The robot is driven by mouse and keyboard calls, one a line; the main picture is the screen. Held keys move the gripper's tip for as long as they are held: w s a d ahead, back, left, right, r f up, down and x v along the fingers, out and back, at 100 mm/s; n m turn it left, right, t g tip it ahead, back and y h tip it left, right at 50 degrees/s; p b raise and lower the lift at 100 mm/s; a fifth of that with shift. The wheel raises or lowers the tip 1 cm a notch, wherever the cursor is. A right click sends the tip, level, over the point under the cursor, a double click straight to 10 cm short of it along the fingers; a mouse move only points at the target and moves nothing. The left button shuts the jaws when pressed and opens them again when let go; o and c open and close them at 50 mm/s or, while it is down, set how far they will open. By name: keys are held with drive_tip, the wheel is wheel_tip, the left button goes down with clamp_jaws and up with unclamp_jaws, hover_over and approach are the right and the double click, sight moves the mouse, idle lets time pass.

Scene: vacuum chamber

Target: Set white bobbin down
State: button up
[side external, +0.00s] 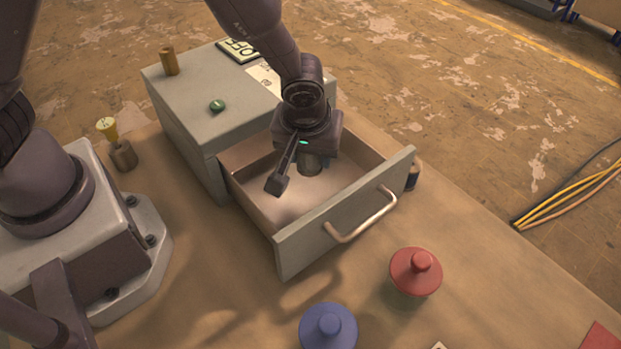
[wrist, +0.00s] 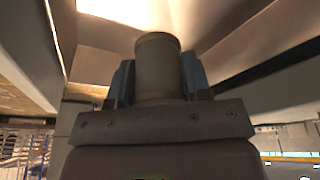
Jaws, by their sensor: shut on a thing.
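My gripper (side external: 310,165) points down into the open drawer (side external: 262,205) of a grey cabinet. It is shut on the white bobbin (wrist: 158,68), a plain cylinder that looks beige-grey in the shade. In the wrist view, the gripper's fingers (wrist: 158,80) press on both sides of the bobbin. In the side view, the bobbin shows only as a short dim cylinder under my gripper, over the back part of the drawer. I cannot tell whether its lower end touches the drawer floor.
The drawer front has a handle (side external: 362,216). On the cabinet top (side external: 190,92) are a brown cylinder (side external: 169,61), a green knob (side external: 217,105) and an OFF sign (side external: 238,50). Red (side external: 416,272) and blue (side external: 328,328) knobbed pieces stand in front. A dark cylinder (side external: 413,174) stands right of the drawer.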

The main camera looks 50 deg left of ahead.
drive_tip(key=shift+f, duration=3.1)
drive_tip(key=o, duration=0.9)
drive_tip(key=shift+f, duration=0.1)
drive_tip(key=v, duration=1.2)
wheel_tip(320, 180, up, 13)
drive_tip(key=m+h, duration=0.2)
drive_tip(key=m, duration=0.1)
hover_over(312, 185)
drive_tip(key=s+a, duration=0.6)
drive_tip(key=s, duration=0.2)
drive_tip(key=s+a+r+m+t, duration=0.3)
drive_tip(key=s+a+r+m, duration=0.1)
drive_tip(key=s, duration=0.5)
wheel_tip(312, 185, up, 2)
drive_tip(key=shift+a+r+m, duration=0.15)
drive_tip(key=shift+a+m, duration=0.25)
drive_tip(key=shift+a, duration=0.3)
